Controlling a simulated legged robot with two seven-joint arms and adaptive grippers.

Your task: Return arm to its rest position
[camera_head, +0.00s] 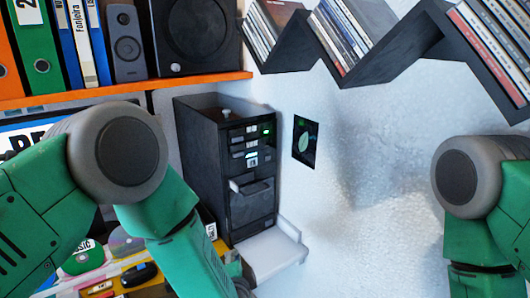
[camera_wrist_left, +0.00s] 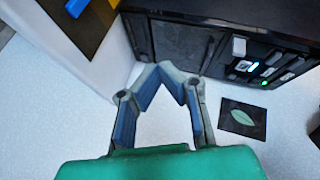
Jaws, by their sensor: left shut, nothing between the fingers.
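My left arm (camera_head: 160,210) comes in from the left in the head view, its green forearm bent down towards the desk area. In the left wrist view my left gripper (camera_wrist_left: 165,72) has its fingertips together and holds nothing. It is in front of the black tower case (camera_wrist_left: 195,45), apart from it as far as I can tell. My right arm (camera_head: 470,210) shows at the right edge, pointing down. Its gripper is outside the picture.
An orange shelf (camera_head: 130,92) bears binders and speakers. Dark zigzag disc shelves (camera_head: 385,65) hang on the white wall. A leaf-pictured card (camera_head: 305,142) is on the wall. Cluttered items lie at lower left.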

